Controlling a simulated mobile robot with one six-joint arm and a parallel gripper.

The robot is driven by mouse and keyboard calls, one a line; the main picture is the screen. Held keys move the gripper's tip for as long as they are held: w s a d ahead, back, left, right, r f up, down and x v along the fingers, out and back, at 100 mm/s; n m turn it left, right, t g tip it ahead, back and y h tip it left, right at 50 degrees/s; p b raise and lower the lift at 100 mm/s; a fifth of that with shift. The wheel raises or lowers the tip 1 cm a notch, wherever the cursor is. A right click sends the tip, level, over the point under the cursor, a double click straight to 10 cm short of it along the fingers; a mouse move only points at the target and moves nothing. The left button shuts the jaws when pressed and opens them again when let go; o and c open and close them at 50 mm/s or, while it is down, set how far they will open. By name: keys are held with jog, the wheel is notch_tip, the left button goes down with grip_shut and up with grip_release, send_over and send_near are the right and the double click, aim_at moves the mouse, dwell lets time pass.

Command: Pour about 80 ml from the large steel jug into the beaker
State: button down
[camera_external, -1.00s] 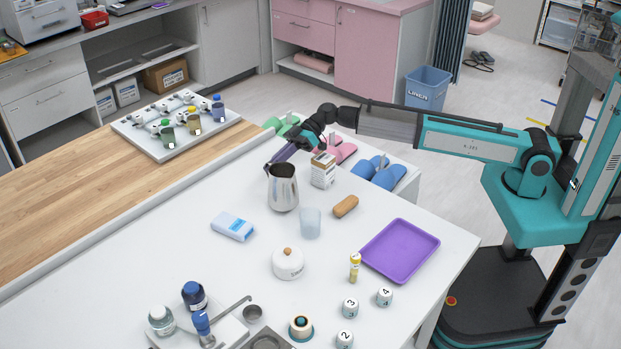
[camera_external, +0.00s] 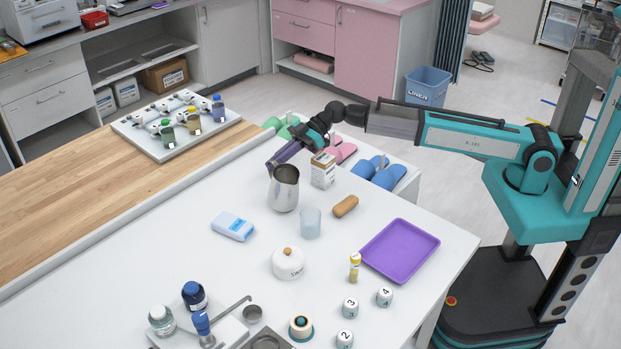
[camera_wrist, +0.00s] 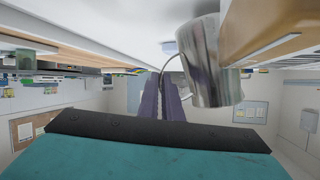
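The large steel jug (camera_external: 285,193) stands upright at the far side of the white table, and it also shows large and close in the wrist view (camera_wrist: 208,70). My gripper (camera_external: 274,162) reaches in from behind the jug. In the wrist view its purple fingers (camera_wrist: 161,80) are close together around the jug's thin handle (camera_wrist: 168,62). I cannot tell whether the jug's base touches the table. The clear beaker (camera_external: 311,224) stands just in front and to the right of the jug. The jug's contents are hidden.
A small carton (camera_external: 323,171) stands right behind the jug. A tan oblong block (camera_external: 345,206) lies right of the beaker, a white lidded pot (camera_external: 288,264) in front. A blue-white packet (camera_external: 233,227) lies to the left, a purple tray (camera_external: 400,251) to the right.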

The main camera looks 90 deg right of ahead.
aim_at(285, 176)
jog(key=s+a+r+n+p, duration=0.1)
jog(key=a+r+n+t+h+p, duration=0.1)
jog(key=s+a+r+n+p, duration=0.1)
jog(key=a, duration=0.1)
jog(key=shift+s+r+h, duration=0.3)
jog(key=shift+r+h, duration=0.1)
jog(key=r+p, duration=0.1)
jog(key=a+r+n+t+p, duration=0.1)
jog(key=p, duration=0.1)
jog(key=shift+s+a+r+h, duration=0.15)
jog(key=shift+s+a+h, duration=0.05)
jog(key=shift+s+h, duration=0.2)
jog(key=a+n+b, duration=0.1)
jog(key=s+r+n+t+b, duration=0.1)
jog(key=a+r+n+h+b, duration=0.1)
jog(key=shift+s+a, duration=0.25)
jog(key=shift+a, duration=0.05)
jog(key=shift+s+a+r+n+t+b, duration=0.3)
jog(key=shift+a+r+n+t+b, duration=0.15)
jog(key=shift+n+b, duration=0.4)
jog(key=shift+s+a+r+n+t+h+b, duration=0.2)
jog(key=shift+s+a+r+n+b, duration=0.15)
jog(key=shift+a, duration=0.3)
jog(key=shift+s+a+r+n+t+h+b, duration=0.15)
jog(key=shift+s+a+r+n+h+b, duration=0.1)
jog(key=shift+s+a+b, duration=0.3)
dwell(1.7)
